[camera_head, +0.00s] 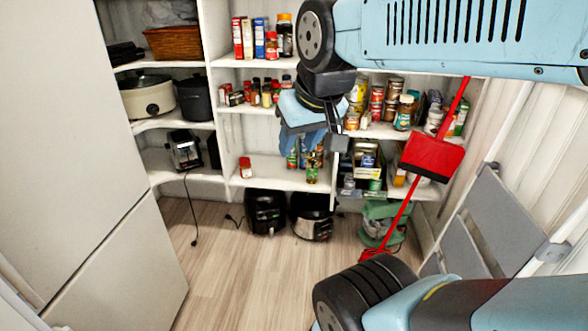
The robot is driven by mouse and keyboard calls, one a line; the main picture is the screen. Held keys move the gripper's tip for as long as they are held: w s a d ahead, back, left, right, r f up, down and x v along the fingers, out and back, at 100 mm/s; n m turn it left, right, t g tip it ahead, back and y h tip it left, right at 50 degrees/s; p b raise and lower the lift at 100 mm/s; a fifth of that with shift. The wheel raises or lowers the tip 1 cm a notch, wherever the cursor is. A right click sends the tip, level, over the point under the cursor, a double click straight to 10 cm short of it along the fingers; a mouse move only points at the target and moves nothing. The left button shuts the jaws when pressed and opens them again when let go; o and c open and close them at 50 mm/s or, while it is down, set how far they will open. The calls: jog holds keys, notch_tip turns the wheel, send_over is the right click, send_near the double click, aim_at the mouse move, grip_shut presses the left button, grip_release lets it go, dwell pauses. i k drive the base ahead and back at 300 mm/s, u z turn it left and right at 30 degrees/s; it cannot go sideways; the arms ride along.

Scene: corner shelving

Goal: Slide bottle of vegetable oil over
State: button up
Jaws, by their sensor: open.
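A small bottle with a green and yellow look (312,172), probably the vegetable oil, stands upright at the front of the low middle shelf (270,178). Its label is too small to read. Several similar bottles stand close behind it, partly hidden by my arm. My gripper (337,143) is open, pointing down, above and slightly right of this bottle in the picture. I see no contact, and the exact depth gap cannot be told. My wrist hides part of the shelf behind it.
A red-capped jar (245,167) stands left on the same shelf, with bare shelf between. A shelf upright and a box of goods (368,160) are to the right. Black cookers (266,212) sit below. A red dustpan (432,155) and grey stepladder (488,215) stand right.

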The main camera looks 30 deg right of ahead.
aim_at(312, 159)
jog(key=i, duration=0.85)
jog(key=z, duration=0.05)
